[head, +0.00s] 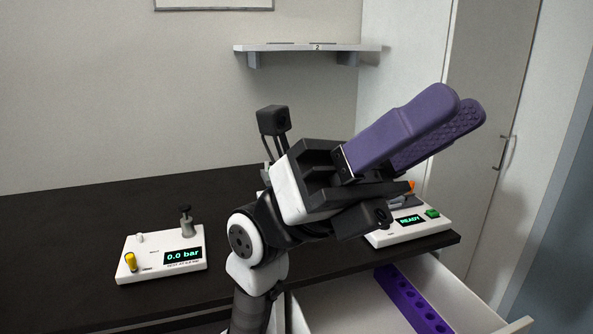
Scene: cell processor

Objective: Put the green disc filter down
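My gripper (457,108) is raised above the right end of the counter, its two purple fingers pointing up and right. The near finger covers much of the far one, so the gap between them is hidden. I cannot tell whether they are open, shut or holding something. No green disc filter shows in the head view; if it is between the fingers, it is hidden.
The dark counter (80,230) carries a white pressure box (150,266) reading 0.0 bar. A white READY box (437,226) with a green button is partly behind my arm. An open drawer (340,308) holds a purple rack (393,283). A shelf (300,48) is on the wall.

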